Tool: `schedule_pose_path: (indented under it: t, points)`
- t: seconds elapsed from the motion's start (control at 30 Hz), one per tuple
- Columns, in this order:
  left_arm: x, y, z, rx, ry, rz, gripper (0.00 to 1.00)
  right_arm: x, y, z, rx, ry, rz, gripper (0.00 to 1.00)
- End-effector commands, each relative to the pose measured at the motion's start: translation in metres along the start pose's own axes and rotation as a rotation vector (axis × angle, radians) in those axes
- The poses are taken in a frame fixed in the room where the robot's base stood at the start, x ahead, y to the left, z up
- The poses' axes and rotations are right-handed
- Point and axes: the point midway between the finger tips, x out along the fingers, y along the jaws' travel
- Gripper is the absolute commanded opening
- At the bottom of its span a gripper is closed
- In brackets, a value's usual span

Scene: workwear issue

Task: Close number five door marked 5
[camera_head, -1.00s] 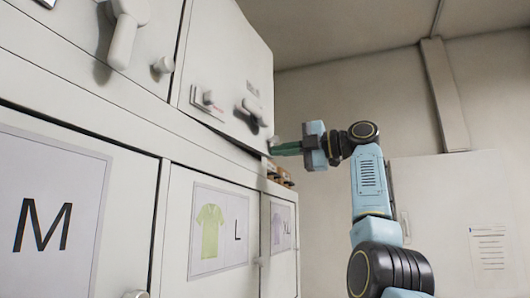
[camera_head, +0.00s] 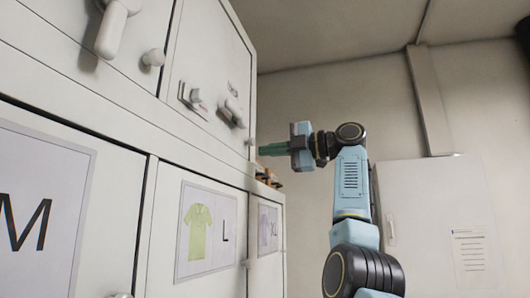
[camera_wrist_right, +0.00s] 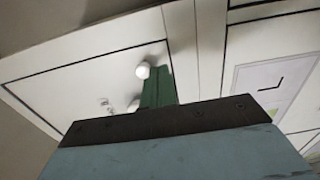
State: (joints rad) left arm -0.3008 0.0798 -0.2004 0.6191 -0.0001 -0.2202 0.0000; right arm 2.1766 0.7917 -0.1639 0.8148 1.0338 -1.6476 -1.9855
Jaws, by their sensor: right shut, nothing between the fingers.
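The upper cabinet door (camera_head: 210,75) on the right of the upper row carries a latch and a dark-and-white handle (camera_head: 231,112). No readable 5 shows on it. It looks flush with the cabinet front, with only a thin seam along its lower edge. My right gripper (camera_head: 262,150) has green fingers, shut and empty, at the door's lower right corner beside a small white knob. In the right wrist view the fingers (camera_wrist_right: 158,86) lie close to a white knob (camera_wrist_right: 142,70) on a white panel; contact cannot be told. My left gripper is not in view.
Lower doors carry an M sign (camera_head: 35,210), an L shirt sign (camera_head: 207,232) and an XL sign (camera_head: 268,230). Small brown items (camera_head: 268,178) sit at the cabinet's far end. A white panel with a notice (camera_head: 470,255) stands at right.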

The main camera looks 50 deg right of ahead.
Motion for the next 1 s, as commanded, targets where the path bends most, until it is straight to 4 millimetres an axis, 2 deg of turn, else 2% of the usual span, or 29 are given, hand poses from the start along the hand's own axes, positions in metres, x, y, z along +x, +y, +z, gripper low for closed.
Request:
schedule_pose_path:
  t: [0.3, 0.5, 0.7, 1.0]
  points:
    - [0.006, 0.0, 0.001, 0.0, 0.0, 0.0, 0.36, -0.073, 0.0, 0.0, 0.0, -0.003, 0.006, 0.0]
    - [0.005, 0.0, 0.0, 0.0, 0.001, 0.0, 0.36, -0.107, 0.001, 0.0, 0.0, -0.002, 0.005, 0.0]
    - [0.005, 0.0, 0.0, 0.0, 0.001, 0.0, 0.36, -0.12, 0.0, -0.001, -0.001, -0.001, 0.003, 0.0]
    - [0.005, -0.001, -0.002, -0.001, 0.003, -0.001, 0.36, -0.121, 0.0, 0.0, 0.0, -0.001, 0.003, 0.0]
